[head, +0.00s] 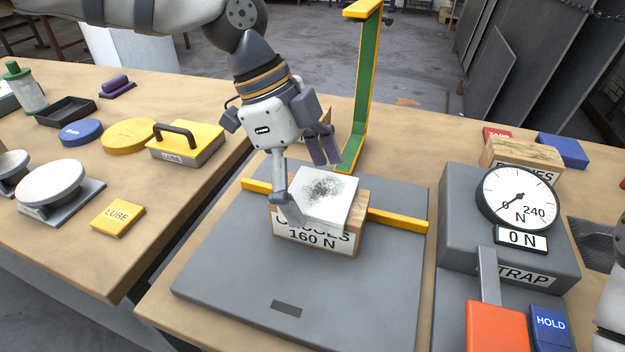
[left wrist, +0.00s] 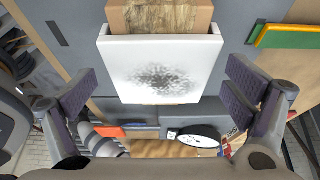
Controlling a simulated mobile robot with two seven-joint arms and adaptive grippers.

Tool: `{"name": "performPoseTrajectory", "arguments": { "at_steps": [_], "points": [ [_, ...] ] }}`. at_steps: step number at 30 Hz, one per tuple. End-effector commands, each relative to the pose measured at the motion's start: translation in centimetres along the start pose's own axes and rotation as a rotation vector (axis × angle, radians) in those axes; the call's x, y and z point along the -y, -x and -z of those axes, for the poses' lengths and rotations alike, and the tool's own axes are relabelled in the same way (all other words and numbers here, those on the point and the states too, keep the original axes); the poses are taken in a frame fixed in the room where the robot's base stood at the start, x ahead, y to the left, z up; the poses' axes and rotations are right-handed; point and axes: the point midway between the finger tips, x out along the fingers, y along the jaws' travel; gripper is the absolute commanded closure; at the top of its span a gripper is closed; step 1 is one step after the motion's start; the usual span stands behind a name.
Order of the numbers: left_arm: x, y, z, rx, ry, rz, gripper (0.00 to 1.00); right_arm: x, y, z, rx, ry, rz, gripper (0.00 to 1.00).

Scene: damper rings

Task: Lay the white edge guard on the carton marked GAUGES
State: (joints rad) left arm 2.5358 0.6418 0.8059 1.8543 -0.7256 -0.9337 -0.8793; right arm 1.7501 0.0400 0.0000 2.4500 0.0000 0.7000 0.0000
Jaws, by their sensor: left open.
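The white edge guard (head: 338,207), with a dark speckled patch, lies on top of the carton marked GAUGES 160 N (head: 348,240). Its front lip hangs over and partly hides the word GAUGES. My left gripper (head: 306,182) is open above the carton, one finger near the guard's front left and the other beyond its back edge. In the left wrist view the guard (left wrist: 160,68) sits between the spread fingers (left wrist: 158,98), with a gap at both sides. The carton's wooden top (left wrist: 160,16) shows behind it. My right gripper is out of view.
The carton stands on a grey plate (head: 225,270) with a yellow bar (head: 400,220) and a green-yellow upright (head: 362,100). Right is the STRAP unit (head: 455,205), its gauge (head: 518,198) reading 0 N.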

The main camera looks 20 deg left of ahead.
Motion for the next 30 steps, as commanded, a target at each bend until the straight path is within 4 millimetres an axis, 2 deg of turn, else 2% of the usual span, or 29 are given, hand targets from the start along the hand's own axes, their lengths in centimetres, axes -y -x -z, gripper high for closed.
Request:
{"name": "performPoseTrajectory", "arguments": {
  "at_steps": [5, 8, 15, 18, 23, 30],
  "points": [
    [0.0, 0.5, 0.2, -0.001, 0.0, 0.0, 0.04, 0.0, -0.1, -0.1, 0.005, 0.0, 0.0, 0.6],
    [0.1, 2.6, 0.3, -0.001, 0.001, 0.008, 0.04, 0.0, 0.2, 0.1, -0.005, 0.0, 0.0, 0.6],
    [0.1, 9.3, 0.4, -0.001, 0.0, 0.007, 0.04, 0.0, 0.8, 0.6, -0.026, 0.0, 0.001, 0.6],
    [0.1, 11.2, 0.3, -0.001, 0.001, 0.004, 0.04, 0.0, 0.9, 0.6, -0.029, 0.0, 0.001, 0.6],
    [0.0, 12.5, 0.3, -0.001, 0.0, 0.0, 0.04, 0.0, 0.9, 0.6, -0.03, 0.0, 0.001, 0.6],
    [0.0, 12.6, 0.2, -0.001, 0.0, -0.002, 0.04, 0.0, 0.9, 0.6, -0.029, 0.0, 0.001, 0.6]
  ]
}}
